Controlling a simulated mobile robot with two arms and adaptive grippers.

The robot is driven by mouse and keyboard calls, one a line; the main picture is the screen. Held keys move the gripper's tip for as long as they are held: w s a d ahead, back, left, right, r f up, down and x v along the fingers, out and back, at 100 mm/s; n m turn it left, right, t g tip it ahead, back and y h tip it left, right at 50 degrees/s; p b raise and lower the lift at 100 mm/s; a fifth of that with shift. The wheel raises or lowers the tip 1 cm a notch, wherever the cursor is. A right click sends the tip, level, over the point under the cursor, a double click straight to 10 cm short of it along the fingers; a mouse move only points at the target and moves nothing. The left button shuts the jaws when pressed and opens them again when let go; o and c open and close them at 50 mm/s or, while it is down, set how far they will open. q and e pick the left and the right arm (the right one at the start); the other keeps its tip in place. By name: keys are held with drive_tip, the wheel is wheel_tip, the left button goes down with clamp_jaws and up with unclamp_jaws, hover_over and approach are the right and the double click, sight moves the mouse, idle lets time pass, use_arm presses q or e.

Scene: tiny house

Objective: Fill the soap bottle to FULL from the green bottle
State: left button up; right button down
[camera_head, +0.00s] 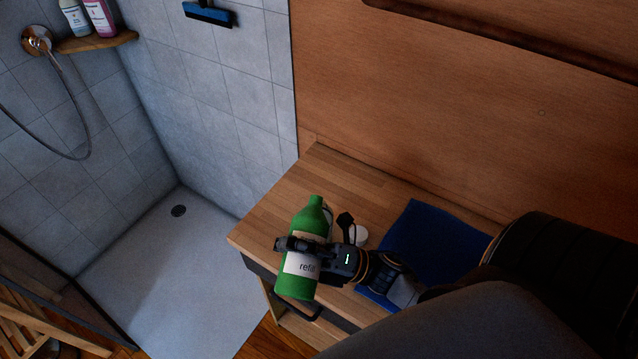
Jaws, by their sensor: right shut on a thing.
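The green bottle (312,222) with a white label reading "refill" shows at the front of the wooden counter. Its neck points up in the picture. My right gripper (300,256) comes in from the right and is shut around the bottle's body. The bottle's lower end overlaps the counter's front edge; I cannot tell whether it touches the counter. Just behind my gripper, a small white object with a dark top (358,236) is mostly hidden; it may be the soap bottle. I cannot see its fill level. My left gripper is not in view.
A blue cloth or mat (435,236) lies on the wooden counter (290,205) to the right. The counter's back left part is bare. A wooden wall stands behind it. At left is a tiled shower with a white floor (165,270) and a corner shelf (98,42) holding two bottles.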

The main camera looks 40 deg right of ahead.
drive_tip(key=f+n+g+b, duration=0.1)
drive_tip(key=n+g+b, duration=0.2)
drive_tip(key=n, duration=0.2)
drive_tip(key=f+n+g+h+b, duration=0.1)
drive_tip(key=n+g+b, duration=0.2)
drive_tip(key=n, duration=0.3)
drive_tip(key=n+g+b, duration=0.3)
drive_tip(key=n+b, duration=0.2)
drive_tip(key=n, duration=0.1)
drive_tip(key=shift+w+d+f, duration=0.35)
drive_tip(key=shift+f, duration=0.05)
drive_tip(key=shift+n, duration=0.3)
drive_tip(key=shift+r, duration=0.1)
